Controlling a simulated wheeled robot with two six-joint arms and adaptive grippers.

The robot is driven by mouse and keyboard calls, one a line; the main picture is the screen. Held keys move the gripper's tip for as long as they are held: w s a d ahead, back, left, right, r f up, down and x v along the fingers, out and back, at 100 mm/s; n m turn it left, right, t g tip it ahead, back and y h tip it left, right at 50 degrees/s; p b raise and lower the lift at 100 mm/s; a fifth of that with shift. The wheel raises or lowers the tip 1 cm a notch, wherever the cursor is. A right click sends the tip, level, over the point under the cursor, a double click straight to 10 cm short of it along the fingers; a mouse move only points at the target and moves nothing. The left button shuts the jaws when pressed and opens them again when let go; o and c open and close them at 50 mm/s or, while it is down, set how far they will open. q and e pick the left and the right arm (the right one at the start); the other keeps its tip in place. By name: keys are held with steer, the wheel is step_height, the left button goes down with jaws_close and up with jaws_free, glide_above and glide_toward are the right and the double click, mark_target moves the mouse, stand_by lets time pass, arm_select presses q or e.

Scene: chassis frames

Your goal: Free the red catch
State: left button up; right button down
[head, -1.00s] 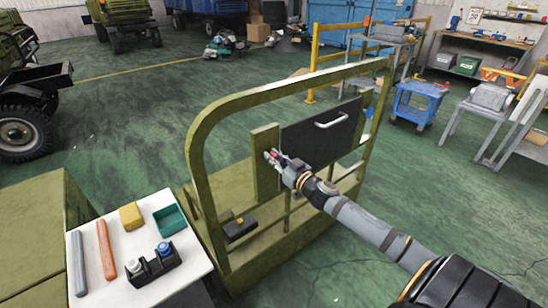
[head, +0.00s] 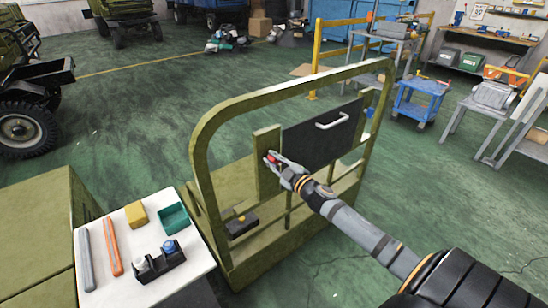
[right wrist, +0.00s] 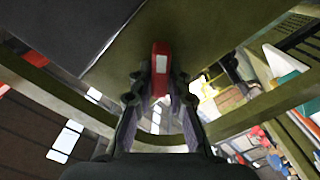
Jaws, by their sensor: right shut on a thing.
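The red catch (head: 272,158) sits on the olive post at the left of the dark panel (head: 318,132), which has a white handle (head: 332,120). In the right wrist view the catch (right wrist: 160,68) is a red piece with a pale patch, between the fingertips. My right gripper (head: 274,162) is at the post and shut on the catch; it also shows in the right wrist view (right wrist: 160,88). The fingers cover part of the catch in the head view. My left gripper is not in view.
The olive frame (head: 203,150) arches around the panel. A white table (head: 128,262) at the lower left holds a teal tray (head: 174,218), a yellow block (head: 136,214), a black holder (head: 160,262) and two rods. A blue cart (head: 420,96) stands at the right. Green floor is open behind.

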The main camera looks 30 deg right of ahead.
steer(key=n, duration=0.4)
steer(key=shift+a+f+n, duration=0.15)
steer(key=shift+f+n, duration=0.1)
steer(key=shift+n, duration=0.05)
steer(key=shift+f+n, duration=0.2)
steer(key=shift+n, duration=1.8)
